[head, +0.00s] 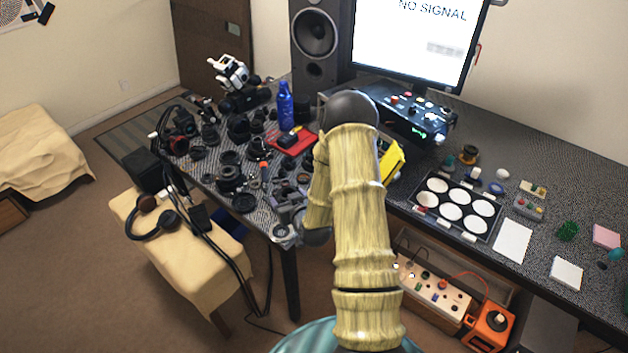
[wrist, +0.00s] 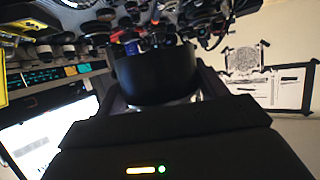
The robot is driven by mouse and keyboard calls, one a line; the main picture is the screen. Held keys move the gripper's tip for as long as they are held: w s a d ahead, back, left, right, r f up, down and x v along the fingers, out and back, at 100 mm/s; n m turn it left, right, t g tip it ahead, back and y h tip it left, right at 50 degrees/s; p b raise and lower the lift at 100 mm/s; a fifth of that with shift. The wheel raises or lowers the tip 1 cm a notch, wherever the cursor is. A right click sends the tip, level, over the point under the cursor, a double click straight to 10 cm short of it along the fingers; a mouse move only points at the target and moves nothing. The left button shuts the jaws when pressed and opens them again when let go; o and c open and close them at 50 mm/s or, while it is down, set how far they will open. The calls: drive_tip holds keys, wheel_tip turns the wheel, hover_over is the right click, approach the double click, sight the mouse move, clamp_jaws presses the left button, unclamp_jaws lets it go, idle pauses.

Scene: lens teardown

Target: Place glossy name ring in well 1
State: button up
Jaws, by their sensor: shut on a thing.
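My gripper (wrist: 157,72) shows in the wrist view with its fingers on either side of a black ring-shaped part (wrist: 152,90). The part is dark and smooth, and its far side is hidden; I cannot read a name on it. In the head view my arm hides most of the gripper, and I cannot make out the held part there. The black tray (head: 488,227) with several round white wells lies on the right part of the desk, to the right of my arm. The wells look empty. I cannot tell which one is well 1.
Many dark lens parts crowd the desk left of my arm, around a red mat (head: 301,148) and a blue bottle (head: 286,105). A yellow object (head: 393,162) stands just right of my arm. A white sheet (head: 513,240) lies beside the tray. The monitor (head: 419,38) stands behind.

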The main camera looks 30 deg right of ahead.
drive_tip(key=s+a+f+b, duration=0.2)
drive_tip(key=a+f+b, duration=0.3)
drive_tip(key=f, duration=0.2)
drive_tip(key=s+a+f+n+y+b, duration=0.1)
drive_tip(key=s+a+f+b, duration=0.1)
drive_tip(key=a+f+b, duration=0.3)
wheel_tip(320, 180, down, 2)
drive_tip(key=shift+s+a+f, duration=0.1)
drive_tip(key=shift+s+a, duration=0.15)
drive_tip(key=shift+a, duration=0.15)
drive_tip(key=shift+a, duration=0.1)
